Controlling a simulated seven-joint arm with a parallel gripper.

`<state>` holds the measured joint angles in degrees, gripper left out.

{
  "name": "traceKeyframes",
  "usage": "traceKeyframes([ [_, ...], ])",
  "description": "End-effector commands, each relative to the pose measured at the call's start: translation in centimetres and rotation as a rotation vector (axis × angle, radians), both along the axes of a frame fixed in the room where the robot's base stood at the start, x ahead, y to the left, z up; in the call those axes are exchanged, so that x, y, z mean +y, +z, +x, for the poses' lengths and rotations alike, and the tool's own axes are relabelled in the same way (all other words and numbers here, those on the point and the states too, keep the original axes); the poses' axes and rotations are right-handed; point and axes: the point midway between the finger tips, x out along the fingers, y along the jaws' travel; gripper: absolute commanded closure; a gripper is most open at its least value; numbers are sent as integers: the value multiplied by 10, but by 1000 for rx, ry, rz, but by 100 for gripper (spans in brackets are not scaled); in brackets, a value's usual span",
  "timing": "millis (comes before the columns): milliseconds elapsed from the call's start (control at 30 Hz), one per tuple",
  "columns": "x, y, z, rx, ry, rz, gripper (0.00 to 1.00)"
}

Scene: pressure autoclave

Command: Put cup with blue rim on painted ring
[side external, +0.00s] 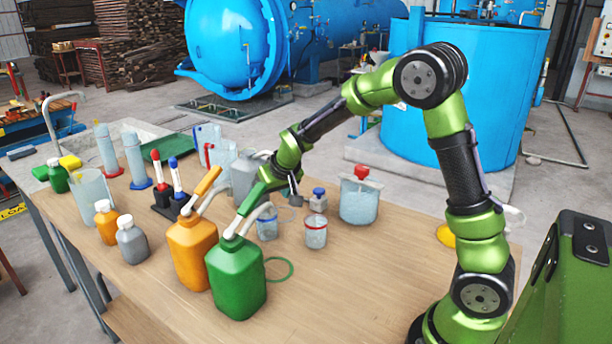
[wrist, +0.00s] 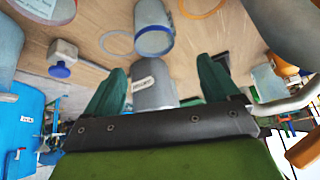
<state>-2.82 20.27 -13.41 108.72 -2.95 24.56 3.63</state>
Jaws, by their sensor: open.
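The cup with the blue rim (side external: 267,228) stands upright on the table, behind the green jug. In the wrist view the cup (wrist: 153,38) shows just beyond the fingertips, apart from them. My gripper (side external: 294,194) hangs above the table near this cup; in the wrist view its dark green fingers (wrist: 160,78) are spread, with no object held. A green painted ring (side external: 278,268) lies on the table, partly hidden by the green jug.
A red-rimmed cup (side external: 316,234) stands right of the blue-rimmed one. A small blue-capped bottle (side external: 318,202) and a lidded beaker (side external: 359,203) stand behind. The green jug (side external: 235,280) and orange jug (side external: 191,255) stand at front left. The table's right front is clear.

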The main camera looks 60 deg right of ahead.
Motion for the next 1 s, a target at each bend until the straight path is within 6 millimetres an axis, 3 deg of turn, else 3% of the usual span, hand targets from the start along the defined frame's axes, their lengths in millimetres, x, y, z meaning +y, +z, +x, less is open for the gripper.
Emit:
traceKeyframes([
  [200, -14, -31, -6, -185, -22, -57, 11],
  [567, -41, -48, -36, -430, -99, -272, 11],
  [1000, 9, -61, -31, -662, -59, -317, 11],
])
